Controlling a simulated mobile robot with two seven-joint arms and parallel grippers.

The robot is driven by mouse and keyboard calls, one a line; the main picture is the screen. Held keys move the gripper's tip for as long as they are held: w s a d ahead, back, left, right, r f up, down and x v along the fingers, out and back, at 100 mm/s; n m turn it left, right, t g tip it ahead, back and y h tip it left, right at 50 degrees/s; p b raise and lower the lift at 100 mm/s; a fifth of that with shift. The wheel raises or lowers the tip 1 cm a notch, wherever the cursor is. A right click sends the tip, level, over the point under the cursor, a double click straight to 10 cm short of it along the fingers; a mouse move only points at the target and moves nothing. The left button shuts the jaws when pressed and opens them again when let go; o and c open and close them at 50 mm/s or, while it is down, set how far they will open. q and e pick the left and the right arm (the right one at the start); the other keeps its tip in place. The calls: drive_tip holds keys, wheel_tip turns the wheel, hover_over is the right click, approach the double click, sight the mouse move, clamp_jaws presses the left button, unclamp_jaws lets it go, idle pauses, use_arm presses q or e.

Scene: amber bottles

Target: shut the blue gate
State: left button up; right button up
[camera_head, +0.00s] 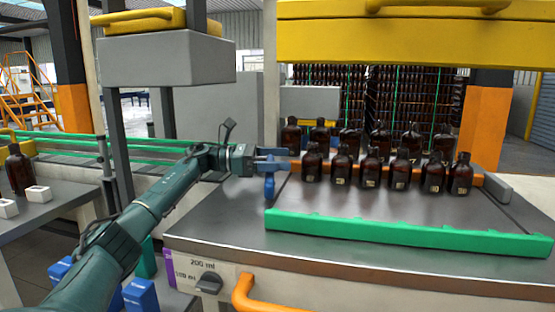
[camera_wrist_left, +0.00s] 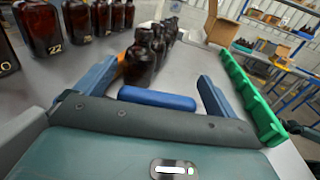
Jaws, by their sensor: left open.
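The blue gate (camera_head: 269,187) shows as a short blue piece standing at the left end of the steel table, near the end of the green rail. In the left wrist view a rounded blue bar (camera_wrist_left: 157,99), which appears to be the same gate, lies between my spread fingers. My left gripper (camera_head: 276,158) is open, just above the gate in the head view. The wrist view also shows the open fingers (camera_wrist_left: 158,84) with nothing clasped; whether they touch the gate I cannot tell. My right gripper is not in view.
Several amber bottles (camera_head: 371,170) stand in rows at the back of the table (camera_head: 350,205). A green rail (camera_head: 400,233) runs along its front. An orange handle (camera_head: 262,300) and a dial (camera_head: 209,283) are below. A yellow-edged hood (camera_head: 410,40) hangs above.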

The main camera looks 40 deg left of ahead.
use_arm(q)
wheel_tip(320, 180, up, 10)
drive_tip(key=p, duration=0.1)
drive_tip(key=shift+p, duration=0.35)
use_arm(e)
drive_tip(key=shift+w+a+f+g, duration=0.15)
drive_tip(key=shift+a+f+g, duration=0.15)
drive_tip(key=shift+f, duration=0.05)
